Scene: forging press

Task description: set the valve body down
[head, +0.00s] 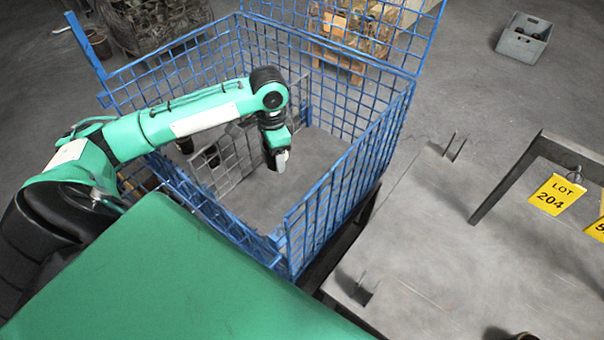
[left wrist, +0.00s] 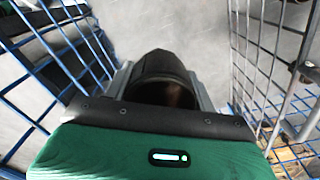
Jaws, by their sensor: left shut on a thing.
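My left gripper (head: 281,160) points down inside the blue wire cage (head: 345,195), above its grey floor. In the left wrist view, the gripper (left wrist: 165,88) is shut on the valve body (left wrist: 160,66), a dark, round, hollow-looking piece with a brownish inside. My right gripper is in neither view.
A grey mesh panel (head: 228,160) stands left of the gripper inside the cage. A grey table (head: 440,260) with a frame and yellow tags (head: 556,194) is on the right. A grey bin (head: 524,38) stands on the floor at the back right. The cage floor right of the gripper looks clear.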

